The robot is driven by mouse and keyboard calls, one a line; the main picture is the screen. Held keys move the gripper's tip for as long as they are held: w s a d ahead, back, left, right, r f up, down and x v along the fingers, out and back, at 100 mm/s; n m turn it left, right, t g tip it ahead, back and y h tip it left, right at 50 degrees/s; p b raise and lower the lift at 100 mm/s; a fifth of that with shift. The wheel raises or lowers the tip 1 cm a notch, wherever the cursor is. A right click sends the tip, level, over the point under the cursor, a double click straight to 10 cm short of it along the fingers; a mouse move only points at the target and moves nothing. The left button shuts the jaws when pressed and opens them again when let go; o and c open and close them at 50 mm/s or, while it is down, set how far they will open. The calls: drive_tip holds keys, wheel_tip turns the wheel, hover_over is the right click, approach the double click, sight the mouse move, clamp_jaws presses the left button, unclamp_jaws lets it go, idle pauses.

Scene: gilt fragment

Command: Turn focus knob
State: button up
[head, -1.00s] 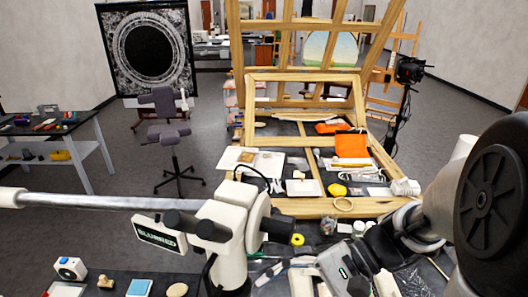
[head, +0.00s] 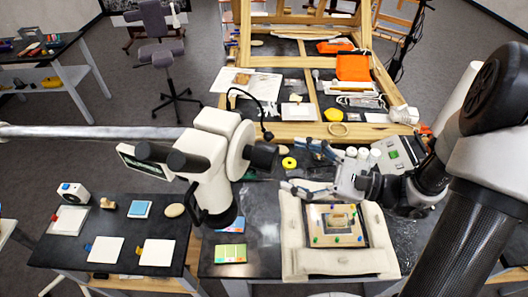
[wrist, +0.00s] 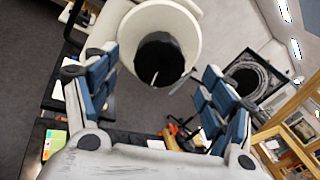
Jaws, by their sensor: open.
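The white microscope head (head: 215,150) hangs from a long grey boom on the left of the head view. Its dark eyepieces point left. A black knob (head: 263,156) sticks out of a round white housing on its right side. In the wrist view the black knob (wrist: 160,55) sits inside the white ring, with a thin pale mark on it. My gripper (head: 305,170) is open and empty, right of the knob and facing it. Its blue-padded fingers (wrist: 160,95) are spread wide below and to either side of the knob, apart from it.
Below lies a padded cushion (head: 290,245) with a gilt fragment (head: 339,221) on a small board. The left dark bench (head: 110,225) holds pads and small blocks. A wooden frame (head: 300,131) leans behind.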

sight(275, 158)
drive_tip(key=p+x, duration=0.1)
drive_tip(key=x, duration=0.7)
drive_tip(key=shift+a, duration=0.1)
drive_tip(key=c, duration=1.1)
drive_tip(key=shift+o, duration=0.2)
drive_tip(key=shift+r+m+p, duration=0.1)
drive_tip(key=shift+m+p, duration=0.25)
drive_tip(key=shift+m, duration=0.05)
drive_tip(key=shift+m+p, duration=0.6)
drive_tip(key=shift+m, duration=0.3)
drive_tip(key=shift+w+m+p, duration=0.15)
drive_tip(key=shift+m+p, duration=0.75)
drive_tip(key=shift+m, duration=0.7)
